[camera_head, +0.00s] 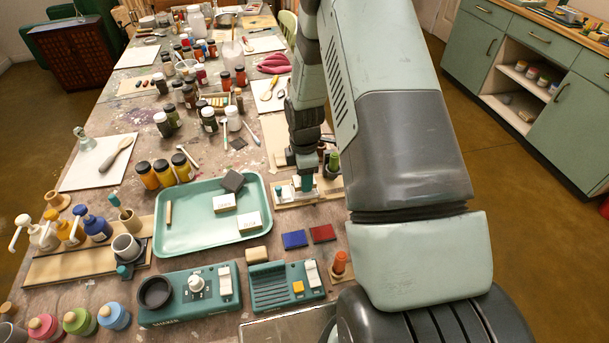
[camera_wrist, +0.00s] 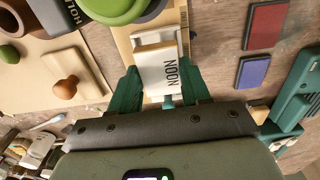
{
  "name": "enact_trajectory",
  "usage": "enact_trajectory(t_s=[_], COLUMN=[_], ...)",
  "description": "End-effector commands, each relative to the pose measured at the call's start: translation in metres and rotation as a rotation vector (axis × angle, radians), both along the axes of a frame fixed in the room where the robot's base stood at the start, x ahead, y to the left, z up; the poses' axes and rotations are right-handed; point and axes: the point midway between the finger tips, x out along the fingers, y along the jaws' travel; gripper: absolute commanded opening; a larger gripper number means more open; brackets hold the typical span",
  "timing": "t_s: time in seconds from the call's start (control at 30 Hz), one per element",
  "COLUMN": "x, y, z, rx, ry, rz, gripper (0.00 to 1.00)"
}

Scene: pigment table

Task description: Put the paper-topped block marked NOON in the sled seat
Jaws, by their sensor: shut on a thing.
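The white paper-topped block marked NOON (camera_wrist: 168,72) is between the two teal fingers of my gripper (camera_wrist: 160,92) in the wrist view. My gripper is shut on it. The block lies at a white sled part (camera_wrist: 155,38) on a narrow wooden board (camera_wrist: 124,18); I cannot tell whether it is seated or just above. In the head view my gripper (camera_head: 305,184) is low over the wooden board (camera_head: 318,194) right of the green tray, and the block there is mostly hidden by the gripper.
The green tray (camera_head: 178,242) holds two more paper-topped blocks (camera_head: 225,202), a dark block (camera_head: 232,181) and a small stick. Blue (camera_head: 294,239) and red (camera_head: 321,233) pads lie in front of the board. A green round object (camera_wrist: 112,8) stands close beyond my gripper in the wrist view.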

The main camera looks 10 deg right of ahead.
Motion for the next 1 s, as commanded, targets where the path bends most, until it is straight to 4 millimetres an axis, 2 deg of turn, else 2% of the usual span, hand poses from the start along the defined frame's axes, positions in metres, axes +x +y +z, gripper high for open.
enact_trajectory(t_s=[1.0], x=[0.0], y=[-0.001], z=[-0.011], rx=[0.0], ry=[0.0], rz=[0.0], gripper=[0.18])
